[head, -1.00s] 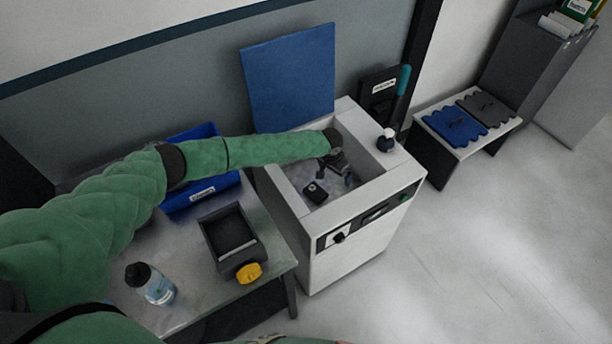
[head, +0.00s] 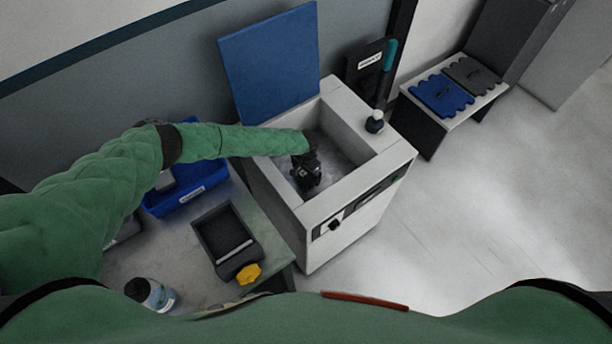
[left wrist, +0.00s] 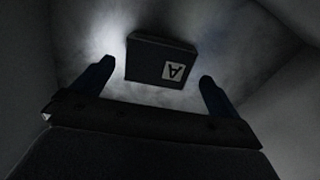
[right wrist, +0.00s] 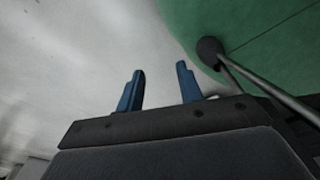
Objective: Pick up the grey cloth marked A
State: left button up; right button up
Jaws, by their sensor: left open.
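A dark grey folded cloth (left wrist: 160,62) with a white label reading A lies in the left wrist view, on the pale floor of the white chest. My left gripper (left wrist: 156,76) is open, with its blue fingertips apart on either side of the cloth's near part. I cannot tell whether they touch it. In the head view my left gripper (head: 306,178) is inside the chest and hides the cloth. My right gripper (right wrist: 160,70) is open and empty, away from the cloth.
The white chest (head: 362,190) has raised walls around my left gripper, and its blue lid (head: 270,65) stands open behind. A dark tray (head: 225,240), a blue bin (head: 188,200) and a bottle (head: 152,294) are at left. A bench (head: 462,115) stands at right.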

aim_at(306, 178)
pick_arm(q)
jog(key=shift+f, duration=1.2)
jog(key=c, duration=0.9)
pick_arm(e)
jog(key=shift+s+d, duration=0.25)
jog(key=shift+s, duration=0.85)
pick_arm(q)
jog(key=shift+r, duration=0.15)
pick_arm(e)
jog(key=shift+f, duration=0.1)
